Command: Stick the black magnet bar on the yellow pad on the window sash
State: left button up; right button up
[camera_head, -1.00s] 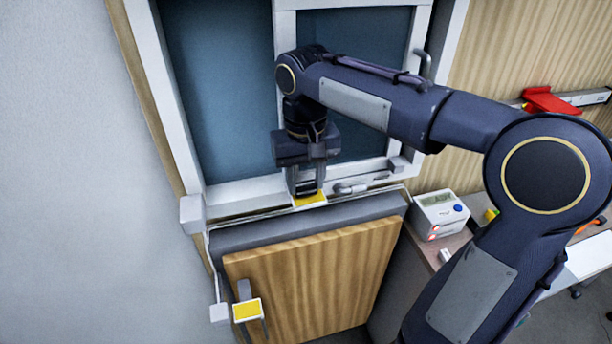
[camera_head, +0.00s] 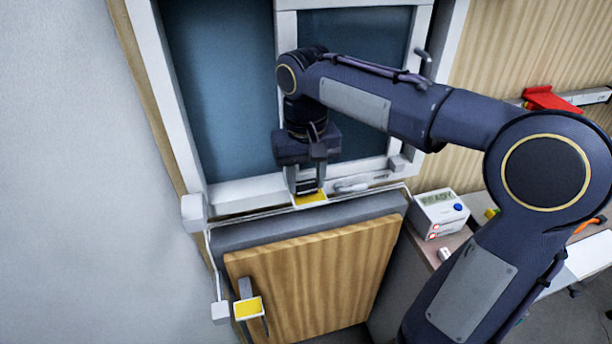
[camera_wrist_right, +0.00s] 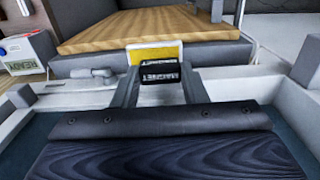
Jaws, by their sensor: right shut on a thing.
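The black magnet bar (camera_wrist_right: 159,72), with white lettering, is between the fingers of my right gripper (camera_wrist_right: 160,85), which is shut on it. The yellow pad (camera_wrist_right: 155,55) on the window sash lies directly behind the bar in the right wrist view; the bar covers its lower part. I cannot tell whether bar and pad touch. In the head view my right gripper (camera_head: 307,190) points down at this yellow pad (camera_head: 310,198) on the lower sash rail (camera_head: 245,192). My left gripper is not in view.
A white box with a display (camera_head: 440,212) stands on the desk at right. A sash handle (camera_head: 352,185) is right of the gripper. A white block (camera_head: 193,207) is on the frame's left corner.

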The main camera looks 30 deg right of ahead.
jog(key=shift+f+b, duration=0.4)
jog(key=shift+f, duration=0.2)
dwell(0.6)
jog(key=shift+o, duration=1.4)
jog(key=c, duration=0.3)
jog(key=shift+s+f, duration=0.1)
jog(key=shift+f, duration=0.15)
dwell(0.5)
jog(key=o, duration=1.5)
jog(key=shift+r, duration=0.2)
jog(key=shift+o, duration=0.2)
